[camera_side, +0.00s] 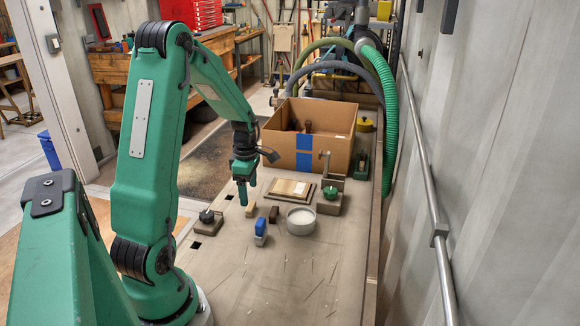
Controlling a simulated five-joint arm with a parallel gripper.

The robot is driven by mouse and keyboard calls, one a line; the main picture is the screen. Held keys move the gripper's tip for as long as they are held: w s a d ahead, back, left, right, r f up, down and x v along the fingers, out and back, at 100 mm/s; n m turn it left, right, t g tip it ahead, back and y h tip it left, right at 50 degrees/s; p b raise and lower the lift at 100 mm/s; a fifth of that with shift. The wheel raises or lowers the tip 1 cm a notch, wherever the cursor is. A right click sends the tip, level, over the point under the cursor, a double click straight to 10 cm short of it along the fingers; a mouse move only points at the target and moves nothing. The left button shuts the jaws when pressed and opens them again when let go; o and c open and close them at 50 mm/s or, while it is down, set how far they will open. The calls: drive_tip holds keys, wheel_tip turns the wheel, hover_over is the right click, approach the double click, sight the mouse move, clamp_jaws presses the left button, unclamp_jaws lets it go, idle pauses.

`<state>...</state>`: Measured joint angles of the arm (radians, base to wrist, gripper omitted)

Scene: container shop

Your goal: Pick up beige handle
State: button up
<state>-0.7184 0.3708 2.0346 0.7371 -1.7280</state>
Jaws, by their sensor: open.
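A small beige piece (250,210), which looks like the beige handle, lies on the grey-brown worktop (240,285) near the middle of the picture. My gripper (243,193) points down just above and slightly left of it. The gripper is open, with nothing seen between its green fingers. It appears apart from the beige piece, though the exact height is hard to tell. The beige piece is small in this view and its details are unclear.
Close by are a dark brown block (274,214), a blue-and-white item (261,229), a round white dish (301,221) and a dark-knobbed fixture (207,222). Behind are a framed board (290,188), a green-topped clamp (330,196) and a cardboard box (335,140). The front worktop is clear.

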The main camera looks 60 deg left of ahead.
sight(251, 206)
drive_tip(key=shift+w+f, duration=0.1)
drive_tip(key=shift+f, duration=2.55)
drive_tip(key=c, duration=1)
